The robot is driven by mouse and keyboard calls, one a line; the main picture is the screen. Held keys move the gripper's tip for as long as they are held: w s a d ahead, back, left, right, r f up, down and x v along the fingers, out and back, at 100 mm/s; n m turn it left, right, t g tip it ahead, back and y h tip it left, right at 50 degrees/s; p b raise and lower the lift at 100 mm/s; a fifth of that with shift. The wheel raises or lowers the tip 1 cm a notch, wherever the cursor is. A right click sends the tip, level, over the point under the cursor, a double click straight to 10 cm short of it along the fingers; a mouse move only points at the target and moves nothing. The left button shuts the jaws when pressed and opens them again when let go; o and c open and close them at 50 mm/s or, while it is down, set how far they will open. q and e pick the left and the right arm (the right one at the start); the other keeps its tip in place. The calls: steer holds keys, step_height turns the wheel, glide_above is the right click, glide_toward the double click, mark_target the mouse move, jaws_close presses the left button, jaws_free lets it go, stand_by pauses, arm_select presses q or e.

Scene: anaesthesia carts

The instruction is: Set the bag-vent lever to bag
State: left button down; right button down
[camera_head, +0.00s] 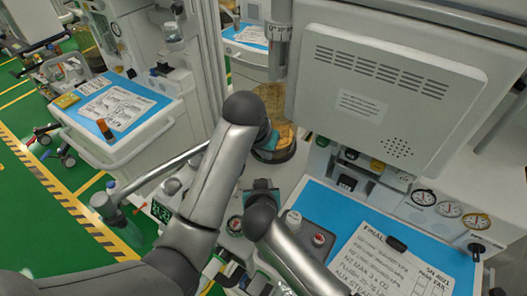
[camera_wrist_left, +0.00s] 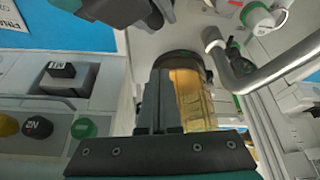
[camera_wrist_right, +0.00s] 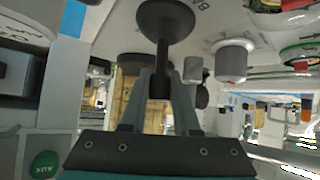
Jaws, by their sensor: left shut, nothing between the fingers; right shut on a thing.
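The bag-vent lever, with a round black knob (camera_wrist_right: 165,22) on a dark stem, shows in the right wrist view. My right gripper (camera_wrist_right: 163,78) is shut on the lever's stem below the knob. Printed letters "BA" stand on the pale panel beside the knob; the rest is cut off. In the head view my right gripper (camera_head: 262,187) is at the middle of the cart, and the lever there cannot be made out. My left gripper (camera_wrist_left: 160,78) is shut and empty in front of the amber canister (camera_wrist_left: 192,98); whether it touches is unclear. In the head view the left gripper (camera_head: 272,142) is partly hidden.
The canister (camera_head: 275,108) stands left of a large grey monitor back (camera_head: 385,90). A silver pipe (camera_wrist_left: 280,65) runs close right of my left gripper. Grey knobs (camera_wrist_right: 232,62) sit beside the lever. A checklist (camera_head: 390,262) lies on a blue mat at lower right.

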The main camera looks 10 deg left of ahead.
steer(key=shift+f, duration=0.15)
arm_select(q)
steer(key=shift+s+a+f, duration=0.1)
steer(key=shift+s+f, duration=0.1)
steer(key=shift+f, duration=0.9)
steer(key=shift+s+d+f, duration=0.1)
steer(key=shift+s+f, duration=0.1)
steer(key=shift+f, duration=0.85)
steer(key=shift+s+a+f, duration=0.1)
steer(key=shift+s+f, duration=0.1)
steer(key=shift+f, duration=0.9)
arm_select(e)
steer(key=shift+s, duration=0.1)
arm_select(q)
steer(key=shift+s+a+f, duration=0.15)
steer(key=shift+s+f, duration=0.1)
steer(key=shift+s, duration=0.55)
arm_select(e)
steer(key=shift+d, duration=0.15)
steer(key=c, duration=0.9)
jaws_free()
steer(key=shift+o, duration=1.2)
steer(key=shift+w, duration=0.2)
steer(key=shift+r, duration=0.25)
